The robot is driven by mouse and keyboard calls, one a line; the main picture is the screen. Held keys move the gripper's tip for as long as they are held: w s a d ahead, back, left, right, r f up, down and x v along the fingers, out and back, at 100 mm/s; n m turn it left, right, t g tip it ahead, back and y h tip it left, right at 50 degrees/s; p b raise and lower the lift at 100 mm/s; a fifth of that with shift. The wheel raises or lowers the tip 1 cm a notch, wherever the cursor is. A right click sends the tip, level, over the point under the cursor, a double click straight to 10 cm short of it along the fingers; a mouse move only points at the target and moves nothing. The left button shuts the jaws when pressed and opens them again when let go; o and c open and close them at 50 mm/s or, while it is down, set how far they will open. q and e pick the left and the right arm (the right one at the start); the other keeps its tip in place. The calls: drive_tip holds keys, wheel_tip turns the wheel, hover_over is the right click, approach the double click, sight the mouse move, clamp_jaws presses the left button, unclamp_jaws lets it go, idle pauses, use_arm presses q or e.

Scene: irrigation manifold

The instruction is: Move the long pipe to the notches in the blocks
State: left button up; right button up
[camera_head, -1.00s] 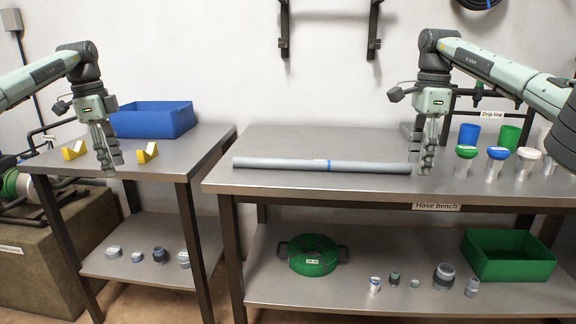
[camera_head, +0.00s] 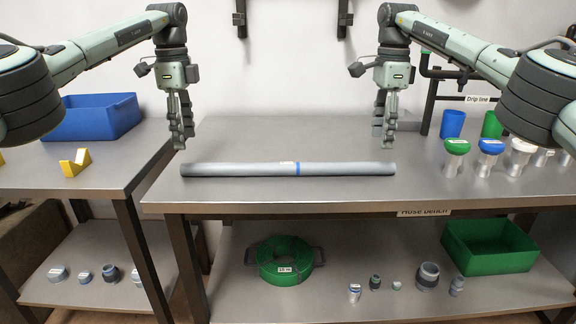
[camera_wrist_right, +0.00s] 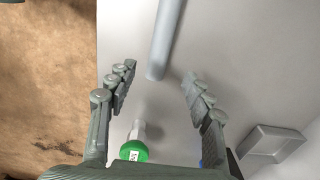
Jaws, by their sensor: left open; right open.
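The long grey pipe (camera_head: 240,170) with a blue band lies flat along the front of the hose bench. My left gripper (camera_head: 182,140) is open and empty, above the pipe's left end. My right gripper (camera_head: 384,140) is open and empty, above the pipe's right end. In the right wrist view the pipe's end (camera_wrist_right: 160,55) shows beyond and between the spread fingers (camera_wrist_right: 158,90). A yellow block with a V notch (camera_head: 75,164) stands on the left table; a second yellow block (camera_head: 2,159) is mostly cut off at the left edge.
A blue bin (camera_head: 92,120) stands at the back of the left table. A gap separates this table from the hose bench (camera_head: 270,205). Cups and capped fittings, including a green-capped one (camera_head: 456,150), stand right of the pipe. A green hose coil (camera_head: 285,260) lies on the lower shelf.

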sight(361, 168)
use_arm(q)
drive_tip(key=shift+s, duration=0.25)
use_arm(e)
drive_tip(key=shift+s, duration=0.25)
use_arm(q)
drive_tip(key=shift+w+f, duration=0.1)
drive_tip(key=shift+f, duration=3.8)
use_arm(e)
drive_tip(key=shift+w+f, duration=0.1)
drive_tip(key=shift+f, duration=3.75)
use_arm(q)
clamp_jaws()
use_arm(e)
clamp_jaws()
